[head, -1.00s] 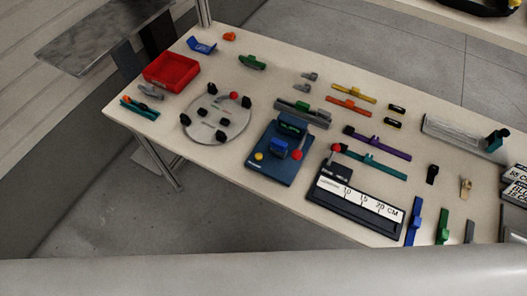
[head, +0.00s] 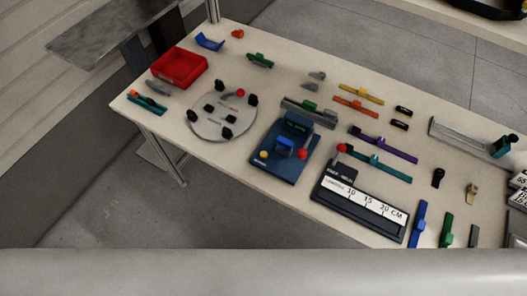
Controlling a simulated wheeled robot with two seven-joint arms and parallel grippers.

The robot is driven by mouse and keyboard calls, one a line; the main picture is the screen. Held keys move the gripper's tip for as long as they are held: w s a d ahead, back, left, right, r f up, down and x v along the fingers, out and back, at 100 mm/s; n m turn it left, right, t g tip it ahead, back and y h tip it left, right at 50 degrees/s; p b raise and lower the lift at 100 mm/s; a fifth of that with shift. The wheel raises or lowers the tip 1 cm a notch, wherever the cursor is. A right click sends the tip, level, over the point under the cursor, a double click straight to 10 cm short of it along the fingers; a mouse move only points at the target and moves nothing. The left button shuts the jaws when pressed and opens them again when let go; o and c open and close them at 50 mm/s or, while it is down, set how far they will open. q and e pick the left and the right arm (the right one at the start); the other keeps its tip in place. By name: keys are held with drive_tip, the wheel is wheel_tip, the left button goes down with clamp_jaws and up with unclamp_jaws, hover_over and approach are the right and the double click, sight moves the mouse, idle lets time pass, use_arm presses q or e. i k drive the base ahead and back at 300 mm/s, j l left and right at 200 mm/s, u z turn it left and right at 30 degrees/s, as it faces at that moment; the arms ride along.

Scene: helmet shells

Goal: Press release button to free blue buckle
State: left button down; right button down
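The blue buckle (head: 284,147) sits on a dark blue base plate (head: 273,167) near the middle of the table. A red round knob (head: 303,154) is at the plate's right edge and a yellow round knob (head: 264,154) at its left. I cannot tell which of them is the release button. A dark green-blue block stands at the back of the plate. Neither of my grippers shows in the head view.
The pale table (head: 230,165) also holds a red tray (head: 178,68), a round grey disc (head: 222,118) with black clamps, a dark gauge with a CM scale (head: 360,207), and several coloured straps. A pale grey bar spans the bottom of the view.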

sight(264, 155)
drive_tip(key=j+z, duration=0.25)
drive_tip(key=j, duration=0.35)
drive_tip(key=j+z, duration=0.3)
drive_tip(key=j, duration=0.25)
drive_tip(key=k+j+z, duration=0.1)
drive_tip(key=j+z, duration=0.15)
drive_tip(key=j, duration=0.35)
drive_tip(key=k+j+z, duration=0.1)
drive_tip(key=j+z, duration=0.15)
drive_tip(key=j, duration=0.3)
